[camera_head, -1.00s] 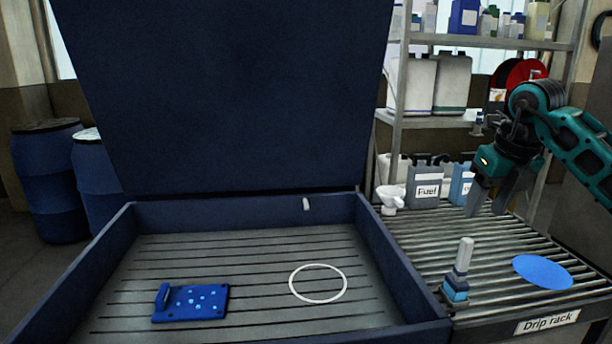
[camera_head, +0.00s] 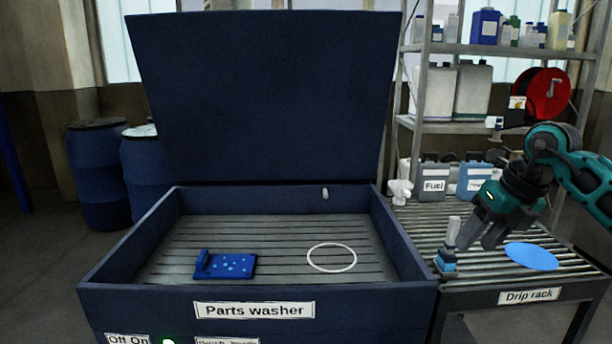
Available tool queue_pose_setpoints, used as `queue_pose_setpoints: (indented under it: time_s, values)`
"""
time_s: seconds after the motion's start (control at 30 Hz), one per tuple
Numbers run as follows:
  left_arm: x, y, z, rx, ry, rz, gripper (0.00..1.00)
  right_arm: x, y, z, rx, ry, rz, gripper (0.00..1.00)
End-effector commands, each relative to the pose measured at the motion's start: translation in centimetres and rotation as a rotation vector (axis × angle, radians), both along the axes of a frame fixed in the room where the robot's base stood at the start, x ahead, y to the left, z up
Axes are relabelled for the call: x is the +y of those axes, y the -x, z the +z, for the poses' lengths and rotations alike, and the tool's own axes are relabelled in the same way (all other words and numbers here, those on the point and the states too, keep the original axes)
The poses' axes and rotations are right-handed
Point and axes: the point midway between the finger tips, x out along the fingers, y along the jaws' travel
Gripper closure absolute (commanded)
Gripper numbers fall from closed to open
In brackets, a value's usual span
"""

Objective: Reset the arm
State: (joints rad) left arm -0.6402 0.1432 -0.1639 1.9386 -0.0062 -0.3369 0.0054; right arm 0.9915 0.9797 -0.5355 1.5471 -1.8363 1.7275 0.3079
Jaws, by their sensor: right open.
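My right gripper (camera_head: 484,240) hangs over the drip rack (camera_head: 528,297), fingers pointing down and apart, with nothing between them. It is just right of a small bottle-like item (camera_head: 449,246) with a blue base and pale upright top. A flat blue disc (camera_head: 532,256) lies on the rack to the right of the gripper. Whether a fingertip touches the bottle-like item cannot be told. My left gripper is not in view.
The open parts washer (camera_head: 254,310) holds a blue plate (camera_head: 224,265) and a white ring (camera_head: 332,257). Its raised lid (camera_head: 265,95) stands behind. A Fuel can (camera_head: 433,182), white funnel (camera_head: 400,192) and shelves (camera_head: 480,48) are behind the rack. Blue drums (camera_head: 100,175) stand left.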

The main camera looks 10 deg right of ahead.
Motion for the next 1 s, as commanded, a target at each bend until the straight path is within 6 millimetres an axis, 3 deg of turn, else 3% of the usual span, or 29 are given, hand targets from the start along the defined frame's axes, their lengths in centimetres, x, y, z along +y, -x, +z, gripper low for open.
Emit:
queue_pose_setpoints:
  time_s: [0.03, 0.1, 0.2, 0.3, 0.4, 0.47, 0.6, 0.73, 0.87, 1.0]
  values:
    - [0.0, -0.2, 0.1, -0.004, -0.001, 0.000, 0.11, 2.9, -0.2, -1.9, -0.001, -0.083, 0.058, 0.49]
    - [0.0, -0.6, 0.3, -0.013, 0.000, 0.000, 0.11, 7.0, -0.2, -3.8, -0.014, -0.219, 0.124, 0.49]
    - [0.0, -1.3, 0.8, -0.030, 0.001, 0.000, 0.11, 13.5, 0.5, -6.2, -0.027, -0.472, 0.197, 0.49]
    - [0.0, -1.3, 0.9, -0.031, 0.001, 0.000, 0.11, 19.4, 1.9, -7.4, -0.037, -0.767, 0.204, 0.49]
    - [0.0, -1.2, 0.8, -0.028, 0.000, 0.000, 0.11, 23.7, 3.2, -7.6, -0.040, -1.068, 0.130, 0.49]
    - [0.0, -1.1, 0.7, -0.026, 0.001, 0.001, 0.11, 25.3, 3.8, -7.6, -0.035, -1.241, 0.045, 0.49]
    - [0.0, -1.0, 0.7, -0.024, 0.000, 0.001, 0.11, 26.2, 4.3, -8.3, -0.010, -1.597, -0.261, 0.49]
    - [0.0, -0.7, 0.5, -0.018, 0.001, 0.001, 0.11, 24.6, 4.7, -11.5, 0.038, -1.834, -0.668, 0.49]
    - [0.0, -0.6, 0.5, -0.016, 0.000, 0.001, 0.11, 22.1, 6.5, -17.5, 0.117, -1.949, -1.162, 0.49]
    - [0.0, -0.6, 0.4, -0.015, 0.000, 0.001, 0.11, 20.0, 11.2, -25.3, 0.237, -1.916, -1.709, 0.49]
